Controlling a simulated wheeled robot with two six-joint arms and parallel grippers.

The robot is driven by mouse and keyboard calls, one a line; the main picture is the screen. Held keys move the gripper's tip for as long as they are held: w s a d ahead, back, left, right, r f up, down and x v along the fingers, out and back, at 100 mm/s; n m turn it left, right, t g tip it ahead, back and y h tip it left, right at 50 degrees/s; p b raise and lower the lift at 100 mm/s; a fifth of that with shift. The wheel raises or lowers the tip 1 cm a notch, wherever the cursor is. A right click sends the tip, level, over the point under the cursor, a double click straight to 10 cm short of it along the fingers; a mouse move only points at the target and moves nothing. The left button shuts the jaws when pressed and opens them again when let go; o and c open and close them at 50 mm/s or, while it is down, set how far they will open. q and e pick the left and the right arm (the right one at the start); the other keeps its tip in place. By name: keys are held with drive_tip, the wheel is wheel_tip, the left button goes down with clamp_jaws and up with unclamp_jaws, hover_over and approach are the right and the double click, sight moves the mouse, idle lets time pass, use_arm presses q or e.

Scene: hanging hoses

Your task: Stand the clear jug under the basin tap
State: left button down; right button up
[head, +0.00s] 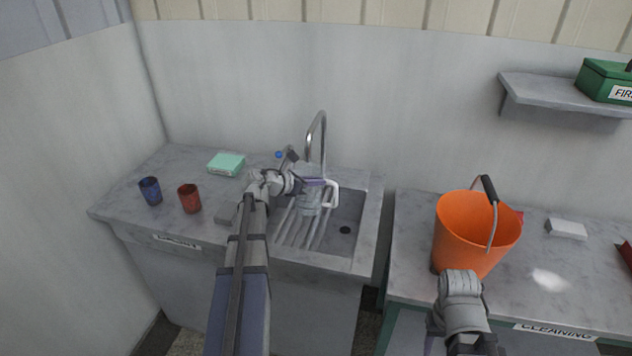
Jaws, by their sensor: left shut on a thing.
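The clear jug (309,202) with a pale handle (332,195) is at the basin (352,219), in front of the tall curved tap (322,135). It looks upright, over the ribbed left part of the basin. My left gripper (322,182) is shut on the jug near its top and handle. The gripper hides part of the jug, and I cannot tell whether its base touches the ribs. My right arm's end (464,318) is low in front of the orange bucket; its fingers do not show clearly.
A blue cup (150,190), a red cup (189,198) and a mint-green box (226,164) stand on the left counter. A gap separates the counters. A shelf (553,93) holds a green first-aid box (606,82).

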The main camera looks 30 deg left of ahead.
use_arm(q)
drive_tip(key=shift+f, duration=0.3)
drive_tip(key=c, duration=0.9)
unclamp_jaws()
drive_tip(key=p+v, duration=0.3)
drive_tip(key=v, duration=0.4)
drive_tip(key=shift+s+a+r, duration=0.2)
drive_tip(key=shift+s, duration=0.1)
